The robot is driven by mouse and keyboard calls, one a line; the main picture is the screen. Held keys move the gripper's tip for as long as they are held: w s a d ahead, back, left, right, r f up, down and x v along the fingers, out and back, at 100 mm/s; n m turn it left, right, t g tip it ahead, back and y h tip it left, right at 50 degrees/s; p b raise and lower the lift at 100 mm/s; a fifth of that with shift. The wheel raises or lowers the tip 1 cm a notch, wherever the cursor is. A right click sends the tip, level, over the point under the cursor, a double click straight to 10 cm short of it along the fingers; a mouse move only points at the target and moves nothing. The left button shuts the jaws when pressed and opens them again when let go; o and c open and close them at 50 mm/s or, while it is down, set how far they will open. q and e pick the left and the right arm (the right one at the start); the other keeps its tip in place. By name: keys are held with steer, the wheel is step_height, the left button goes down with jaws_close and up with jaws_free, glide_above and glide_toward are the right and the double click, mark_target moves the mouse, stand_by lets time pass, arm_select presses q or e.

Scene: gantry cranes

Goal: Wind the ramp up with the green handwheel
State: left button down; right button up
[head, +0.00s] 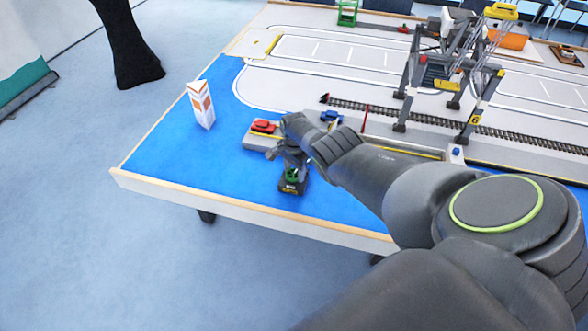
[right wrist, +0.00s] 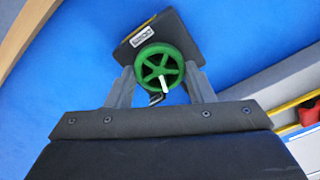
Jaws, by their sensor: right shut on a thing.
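The green handwheel (right wrist: 160,66) sits on a small black box (right wrist: 158,40) with a white label. In the head view the handwheel (head: 292,174) shows only as a bit of green above the box (head: 293,187), mostly hidden by my gripper. My right gripper (head: 291,162) reaches down over it from the right. In the right wrist view its two fingers (right wrist: 160,74) are on either side of the wheel's rim, shut on it. A grey slab (head: 262,143) with a red car (head: 264,126) lies just behind; I cannot tell whether it is the ramp. My left gripper is out of view.
An orange and white carton (head: 201,105) stands on the blue table (head: 240,165) to the left. A blue car (head: 331,116) is behind my gripper. A gantry crane (head: 445,75) stands over tracks at the right. The blue surface left of the box is clear.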

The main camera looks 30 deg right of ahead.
steer(key=shift+m, duration=2)
steer(key=o, duration=1)
steer(key=shift+r, duration=0.1)
step_height(320, 180, up, 9)
steer(key=p, duration=0.9)
step_height(320, 180, up, 8)
glide_above(294, 173)
steer(key=shift+d+r, duration=0.1)
